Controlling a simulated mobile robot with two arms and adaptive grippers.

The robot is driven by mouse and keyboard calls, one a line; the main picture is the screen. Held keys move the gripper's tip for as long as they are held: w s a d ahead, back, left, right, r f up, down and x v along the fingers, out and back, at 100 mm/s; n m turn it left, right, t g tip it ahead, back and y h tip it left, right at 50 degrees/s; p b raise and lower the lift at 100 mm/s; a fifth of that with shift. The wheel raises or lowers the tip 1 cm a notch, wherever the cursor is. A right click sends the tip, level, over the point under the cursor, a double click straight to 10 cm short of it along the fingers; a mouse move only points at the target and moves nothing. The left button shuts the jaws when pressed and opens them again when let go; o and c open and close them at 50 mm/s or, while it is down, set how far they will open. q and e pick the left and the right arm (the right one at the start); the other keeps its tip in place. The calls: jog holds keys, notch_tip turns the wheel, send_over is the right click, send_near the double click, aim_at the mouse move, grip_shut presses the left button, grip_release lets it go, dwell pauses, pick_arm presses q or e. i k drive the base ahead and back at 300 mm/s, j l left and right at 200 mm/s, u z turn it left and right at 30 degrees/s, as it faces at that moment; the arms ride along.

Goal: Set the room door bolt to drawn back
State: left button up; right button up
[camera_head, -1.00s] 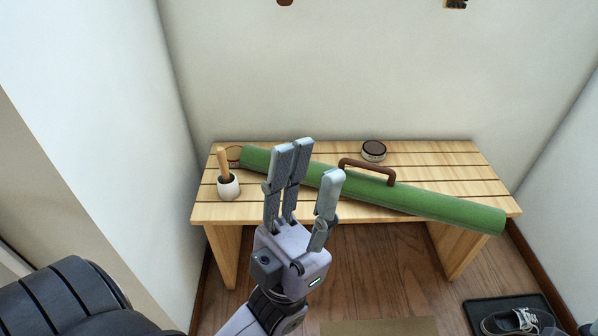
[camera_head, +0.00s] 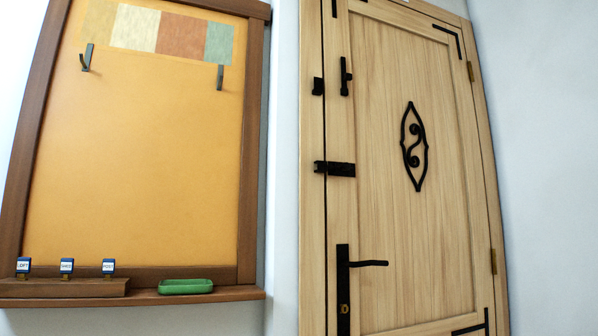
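The room door (camera_head: 455,200) is light wood with black fittings and looks closed in its frame. A black bolt (camera_head: 335,168) sits at mid-height on its left edge and reaches across the gap to the frame. Whether it is thrown or drawn back is too small to tell for certain. Above it is another black fitting with an upright handle (camera_head: 345,77), with a black piece (camera_head: 318,86) on the frame beside it. Below is a black lever handle (camera_head: 367,263) on a plate with a keyhole. Neither of my grippers is in view.
Left of the door hangs an orange board (camera_head: 150,160) in a brown frame, with two dark hooks. Its ledge holds a green tray (camera_head: 186,286) and a wooden block (camera_head: 75,288) with several blue labelled tags. Plain wall lies right of the door.

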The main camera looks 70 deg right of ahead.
aim_at(346, 166)
jog(key=z, duration=2.6)
